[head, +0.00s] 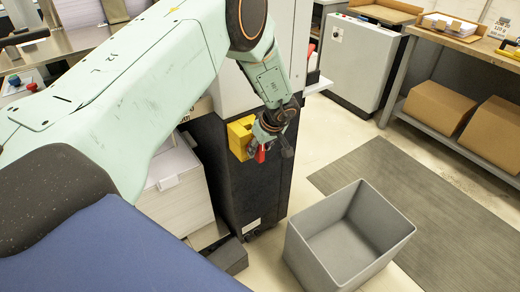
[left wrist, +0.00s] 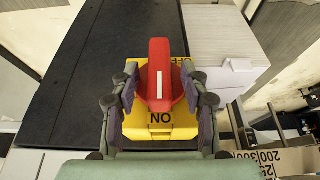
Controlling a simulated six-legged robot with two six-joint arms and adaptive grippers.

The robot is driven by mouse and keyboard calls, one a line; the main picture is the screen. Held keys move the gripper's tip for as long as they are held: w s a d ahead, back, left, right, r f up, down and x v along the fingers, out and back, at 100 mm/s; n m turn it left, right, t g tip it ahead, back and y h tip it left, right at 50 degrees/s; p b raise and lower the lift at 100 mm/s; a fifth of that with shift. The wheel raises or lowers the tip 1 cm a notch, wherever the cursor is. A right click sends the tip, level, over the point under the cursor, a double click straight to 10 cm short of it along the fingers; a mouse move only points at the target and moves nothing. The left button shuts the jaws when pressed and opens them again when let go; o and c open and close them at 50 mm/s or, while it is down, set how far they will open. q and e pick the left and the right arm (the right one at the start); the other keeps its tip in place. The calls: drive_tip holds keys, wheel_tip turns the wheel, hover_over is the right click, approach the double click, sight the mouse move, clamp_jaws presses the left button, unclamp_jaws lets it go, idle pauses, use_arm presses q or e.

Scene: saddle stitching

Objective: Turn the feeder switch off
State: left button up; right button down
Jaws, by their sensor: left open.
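The feeder switch is a red handle (left wrist: 159,72) with a white line, on a yellow box (left wrist: 160,133). In the head view, the yellow box (head: 238,138) is on the side of a dark cabinet, and the red handle (head: 260,154) shows in part. My left gripper (left wrist: 160,90) is open, its fingers on either side of the handle; I cannot tell if they touch it. In the wrist view the white line runs up and down. Lettering that reads as upside-down ON is below the handle; lettering above is mostly hidden. My right gripper is out of view.
A grey open bin (head: 345,240) stands on the floor right of the dark cabinet (head: 258,192). Stacked white paper (head: 176,190) is close on the cabinet's left. A dark floor mat (head: 420,205) and a shelf with cardboard boxes (head: 440,108) are further right.

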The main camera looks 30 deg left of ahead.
use_arm(q)
drive_tip(key=shift+w+f, duration=0.2)
drive_tip(key=shift+f, duration=0.35)
drive_tip(key=shift+s+a+r, duration=0.1)
drive_tip(key=shift+s+a, duration=0.1)
drive_tip(key=shift+s, duration=0.1)
drive_tip(key=shift+w, duration=0.3)
drive_tip(key=c, duration=0.4)
clamp_jaws()
